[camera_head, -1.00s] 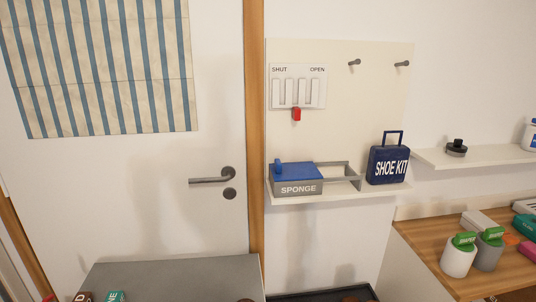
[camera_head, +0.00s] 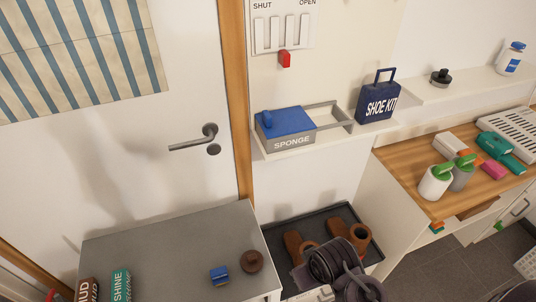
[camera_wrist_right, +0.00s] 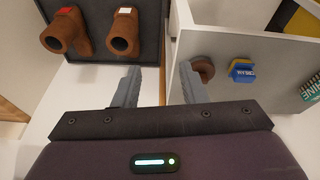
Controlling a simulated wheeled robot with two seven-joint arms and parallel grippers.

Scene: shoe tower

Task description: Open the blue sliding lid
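The blue sliding lid (camera_head: 286,122) lies over the left part of the grey sponge box (camera_head: 292,144) on the wall shelf. It has a raised blue knob at its left end. An empty rail frame (camera_head: 335,114) extends to the right of the lid. My right gripper (camera_wrist_right: 160,82) is open and empty in the right wrist view, its two fingers apart. In the head view my dark right arm shows at the bottom, low and well away from the box; its fingertips cannot be made out there. My left gripper is not in view.
A navy shoe kit case (camera_head: 378,102) stands right of the box on the shelf (camera_head: 330,140). Below are a dark tray (camera_head: 276,228) with brown boots and a grey cabinet top (camera_head: 170,240). Space before the shelf looks clear.

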